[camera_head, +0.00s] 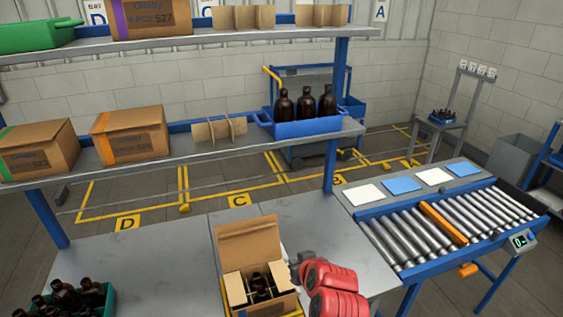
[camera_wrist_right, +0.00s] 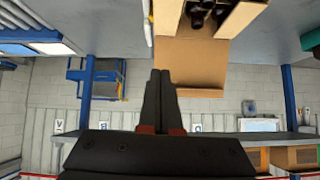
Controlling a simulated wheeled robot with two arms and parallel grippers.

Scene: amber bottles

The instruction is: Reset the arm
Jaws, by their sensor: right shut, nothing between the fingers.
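My right arm shows red at the lower middle of the head view, beside the open cardboard box (camera_head: 233,290). The right gripper (camera_wrist_right: 161,74) is shut and empty in the wrist view, with its two dark fingers together. In the head view its fingers are hard to make out. The box has its back flap raised and several dark amber bottles (camera_head: 262,287) standing between dividers. It also shows at the top of the wrist view, its flap (camera_wrist_right: 190,66) behind the fingers. My left gripper is not in view.
A green crate (camera_head: 109,300) of amber bottles stands at the lower left. A blue bin (camera_head: 305,128) with 3 bottles sits on the shelf above the table. A roller conveyor (camera_head: 447,230) stands at the right. The grey tabletop (camera_head: 180,262) is clear between crate and box.

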